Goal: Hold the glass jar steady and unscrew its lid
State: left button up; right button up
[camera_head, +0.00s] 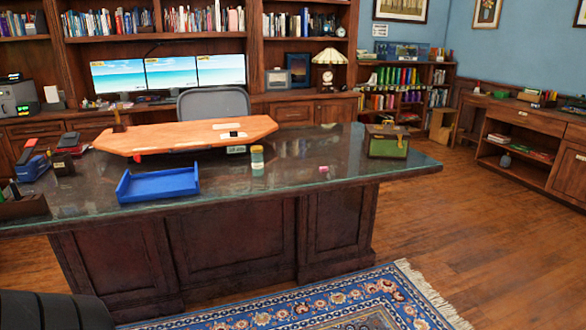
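A small glass jar (257,162) stands upright on the glossy dark desk top (330,158), just in front of the wooden riser's right half. The jar is small in the picture, so I cannot tell how tight the lid is. Nothing touches the jar that I can see. Neither of my grippers shows in the head view.
A blue tray (158,184) lies left of the jar near the front edge. Behind is an orange-brown wooden riser (185,136). A green box (387,142) stands at the right end. A patterned rug (330,304) lies before the desk. Desk top between jar and box is mostly clear.

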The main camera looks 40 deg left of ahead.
aim_at(256, 159)
jog(key=u, duration=0.15)
jog(key=i, duration=1.65)
jog(key=u, duration=1.4)
jog(key=i, duration=1)
jog(key=u, duration=1.1)
